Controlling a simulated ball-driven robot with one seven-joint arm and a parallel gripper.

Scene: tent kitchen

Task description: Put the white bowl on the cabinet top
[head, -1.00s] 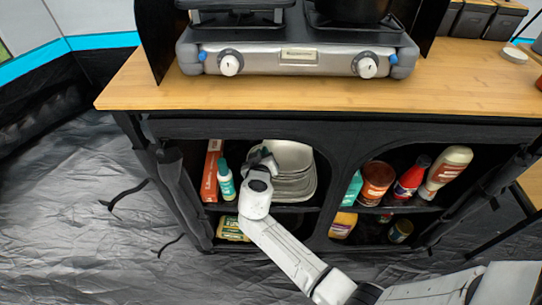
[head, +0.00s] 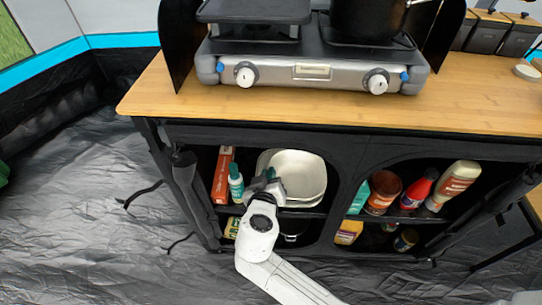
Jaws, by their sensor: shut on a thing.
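The white bowl (head: 297,172) is in the left shelf opening of the cabinet, at the front of the pale dishes. Its wide rounded inside faces me. My gripper (head: 268,184) is at the bowl's lower left edge and is shut on it. The fingertips are small and partly hidden by my wrist. The cabinet top (head: 159,92) is the light wood surface above the shelves, and its front left part is bare.
A stove (head: 312,72) with a black pot (head: 368,18) covers much of the top. A teal-white bottle (head: 236,183) and an orange-red box (head: 222,172) stand left of the bowl. Bottles and jars fill the right opening. The wood right of the stove has free room.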

